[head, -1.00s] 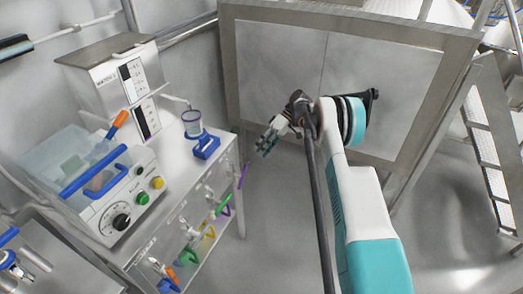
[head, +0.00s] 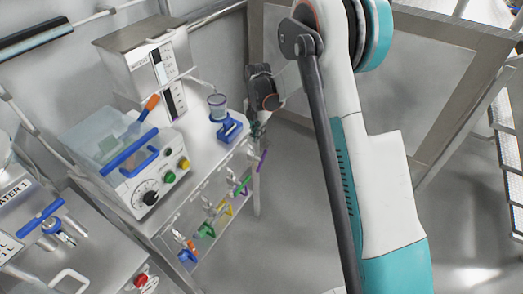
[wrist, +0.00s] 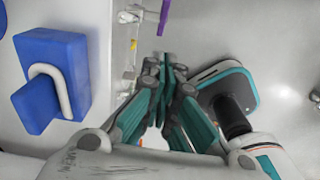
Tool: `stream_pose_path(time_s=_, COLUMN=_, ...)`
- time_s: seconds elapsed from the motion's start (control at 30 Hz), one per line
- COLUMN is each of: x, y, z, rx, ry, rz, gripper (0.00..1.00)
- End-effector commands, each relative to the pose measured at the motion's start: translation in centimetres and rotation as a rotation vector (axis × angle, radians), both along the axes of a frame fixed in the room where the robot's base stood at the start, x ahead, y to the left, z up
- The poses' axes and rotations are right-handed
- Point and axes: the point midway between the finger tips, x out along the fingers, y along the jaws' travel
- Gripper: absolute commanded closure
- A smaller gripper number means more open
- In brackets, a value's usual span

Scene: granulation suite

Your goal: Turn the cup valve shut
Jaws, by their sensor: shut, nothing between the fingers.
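A clear cup (head: 218,104) stands by a blue block (head: 230,128) at the right end of the steel bench. Below the bench edge is a row of small valves with coloured handles. A purple handle (head: 262,162) is nearest the cup, then a green handle (head: 242,187). I cannot tell for sure which is the cup valve. My gripper (head: 257,135) is by the bench's right corner, above the purple handle. In the wrist view its fingers (wrist: 170,65) are together and empty. The purple handle (wrist: 165,16) is just beyond the fingertips, apart from them; the blue block (wrist: 50,80) is left.
A control box (head: 145,175) with knobs and a blue handle stands on the bench (head: 195,140). A steel unit (head: 150,65) is behind it. More handles, yellow (head: 228,209) and blue (head: 187,256), are further along the front.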

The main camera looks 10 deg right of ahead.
Motion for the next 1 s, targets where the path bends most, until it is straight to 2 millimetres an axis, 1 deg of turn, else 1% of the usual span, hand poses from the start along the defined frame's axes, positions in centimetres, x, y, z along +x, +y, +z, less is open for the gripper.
stream_pose_path(time_s=0.07, x=-0.2, y=0.2, z=0.3, rx=-0.016, ry=-0.011, rz=0.041, gripper=1.00)
stream_pose_path(time_s=0.17, x=-0.2, y=0.2, z=-0.3, rx=-0.022, ry=-0.015, rz=0.057, gripper=1.00)
stream_pose_path(time_s=0.27, x=-0.2, y=0.2, z=-1.6, rx=-0.021, ry=-0.015, rz=0.055, gripper=1.00)
stream_pose_path(time_s=0.7, x=-0.2, y=0.1, z=-10.1, rx=-0.019, ry=-0.012, rz=0.052, gripper=1.00)
stream_pose_path(time_s=0.8, x=0.6, y=-0.7, z=-11.2, rx=-0.019, ry=-0.012, rz=0.049, gripper=1.00)
stream_pose_path(time_s=1.0, x=1.6, y=-1.7, z=-12.4, rx=-0.019, ry=-0.012, rz=0.051, gripper=1.00)
